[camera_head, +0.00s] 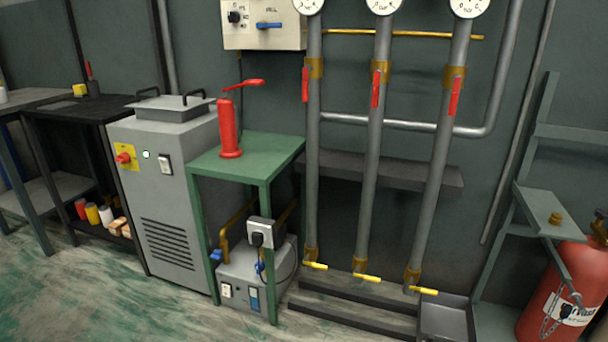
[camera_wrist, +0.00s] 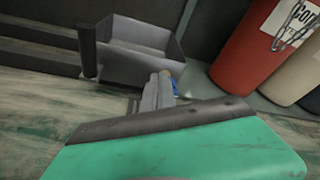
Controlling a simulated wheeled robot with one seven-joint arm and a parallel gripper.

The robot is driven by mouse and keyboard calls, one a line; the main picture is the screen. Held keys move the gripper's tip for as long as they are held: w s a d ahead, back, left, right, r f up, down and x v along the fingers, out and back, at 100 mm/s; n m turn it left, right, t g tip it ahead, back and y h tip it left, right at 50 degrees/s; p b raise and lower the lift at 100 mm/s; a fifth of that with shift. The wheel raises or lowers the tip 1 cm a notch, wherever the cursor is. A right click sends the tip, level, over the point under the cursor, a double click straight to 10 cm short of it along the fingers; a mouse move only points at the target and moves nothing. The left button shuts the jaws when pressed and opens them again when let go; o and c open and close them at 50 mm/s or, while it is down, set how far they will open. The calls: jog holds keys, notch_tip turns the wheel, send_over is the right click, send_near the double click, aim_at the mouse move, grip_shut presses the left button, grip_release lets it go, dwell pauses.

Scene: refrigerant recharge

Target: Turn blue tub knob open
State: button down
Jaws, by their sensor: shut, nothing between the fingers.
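A grey open tub (camera_head: 447,318) sits on the floor below the right-hand pipe, and it shows in the wrist view (camera_wrist: 143,62). My gripper (camera_wrist: 160,88) is in front of the tub's near side in the wrist view, its grey fingers shut and empty. The head view shows no blue knob at the tub and no gripper. Another blue knob (camera_head: 216,255) is at the grey pump box.
A red gas bottle (camera_head: 566,293) stands right of the tub, also close in the wrist view (camera_wrist: 243,48), with a beige bottle (camera_wrist: 294,68) beside it. Pipes with yellow levers (camera_head: 366,277) rise behind. Floor left of the gripper (camera_wrist: 40,115) is clear.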

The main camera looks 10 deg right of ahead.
jog(key=shift+s+d+f, duration=0.2)
jog(key=shift+d+f, duration=0.1)
jog(key=shift+f, duration=0.15)
dwell(1.0)
jog(key=shift+s+d+r, duration=0.15)
jog(key=shift+d, duration=0.1)
jog(key=shift+r, duration=0.1)
dwell(0.4)
jog(key=f+p+v, duration=0.1)
jog(key=v, duration=0.5)
jog(key=shift+s, duration=0.2)
